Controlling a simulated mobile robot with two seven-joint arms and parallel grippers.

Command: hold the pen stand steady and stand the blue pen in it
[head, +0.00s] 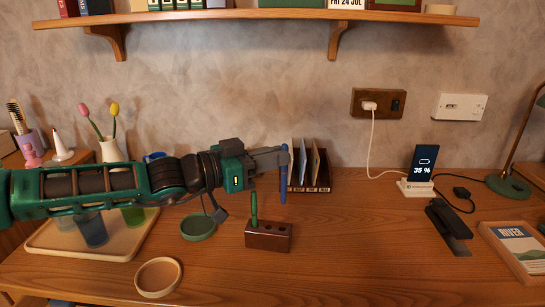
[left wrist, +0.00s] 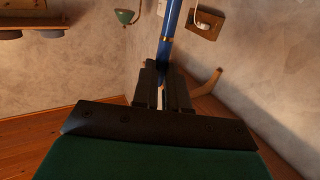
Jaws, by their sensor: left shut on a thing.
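The blue pen (head: 283,178) is upright in my left gripper (head: 284,157), which is shut on it above the desk. In the left wrist view the blue pen (left wrist: 168,35) rises from between the fingers of my left gripper (left wrist: 163,85). The pen stand (head: 268,237) is a dark brown block with holes in its top, on the desk below and a little left of the pen. A green pen (head: 254,210) stands in its left part. The blue pen's lower end is apart from the stand. My right gripper is not in view.
A letter rack (head: 322,188) stands behind the blue pen. A green dish (head: 198,227) and a round wooden dish (head: 158,278) lie left of the stand. A tray (head: 60,247) with cups is further left. A stapler (head: 449,226) and phone stand (head: 416,188) are at right.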

